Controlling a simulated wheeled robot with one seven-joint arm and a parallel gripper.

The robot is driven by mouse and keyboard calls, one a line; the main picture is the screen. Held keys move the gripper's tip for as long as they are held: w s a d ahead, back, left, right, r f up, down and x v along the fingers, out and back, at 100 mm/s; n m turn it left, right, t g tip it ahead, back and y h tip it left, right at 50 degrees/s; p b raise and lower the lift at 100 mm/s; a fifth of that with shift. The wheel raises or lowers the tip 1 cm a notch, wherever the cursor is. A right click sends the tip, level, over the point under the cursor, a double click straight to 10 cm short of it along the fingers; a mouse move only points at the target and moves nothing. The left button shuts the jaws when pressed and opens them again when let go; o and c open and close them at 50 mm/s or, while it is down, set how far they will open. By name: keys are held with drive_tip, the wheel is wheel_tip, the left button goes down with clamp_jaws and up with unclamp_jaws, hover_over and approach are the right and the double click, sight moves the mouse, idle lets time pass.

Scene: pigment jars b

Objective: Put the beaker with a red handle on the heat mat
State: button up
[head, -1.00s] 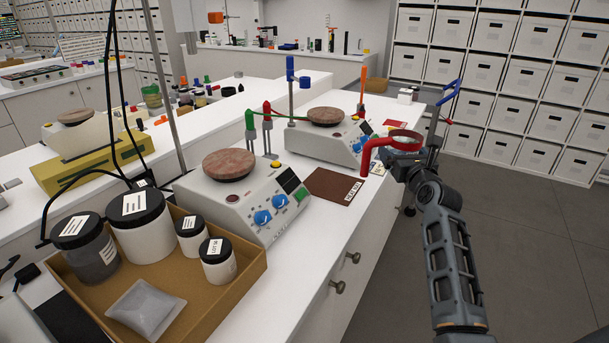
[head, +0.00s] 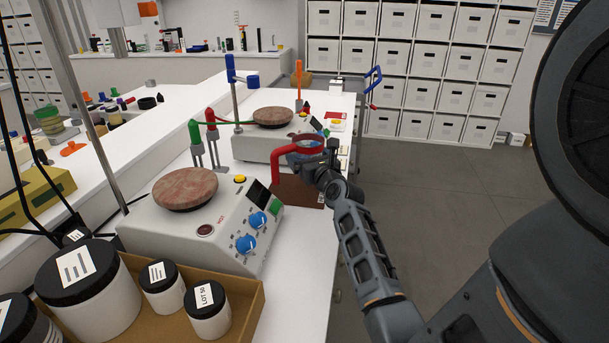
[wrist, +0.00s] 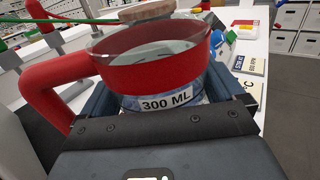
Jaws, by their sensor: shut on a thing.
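The beaker with a red handle (wrist: 150,70) fills the wrist view; it has a red band and a "300 ML" label. Its red handle (wrist: 45,85) points left. My gripper (wrist: 160,118) is shut around the beaker below the red band. In the head view the beaker (head: 306,146) is upright, with my gripper (head: 318,163) at its right side. The brown heat mat (head: 298,192) lies flat on the white counter, below and behind the beaker and arm in the picture. Part of the mat is hidden by them, and the beaker's exact height above it is hard to tell.
A near hotplate (head: 205,225) stands left of the mat and a far hotplate (head: 270,138) stands behind it. A cardboard tray (head: 245,305) with several jars is at the front. Red and green clamps (head: 196,140) rise between the hotplates.

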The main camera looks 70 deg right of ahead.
drive_tip(key=shift+f+b, duration=1)
drive_tip(key=shift+f, duration=1)
drive_tip(key=shift+f, duration=0.15)
drive_tip(key=o, duration=1)
drive_tip(key=shift+r, duration=0.2)
drive_tip(key=v, duration=1.2)
drive_tip(key=shift+b, duration=0.4)
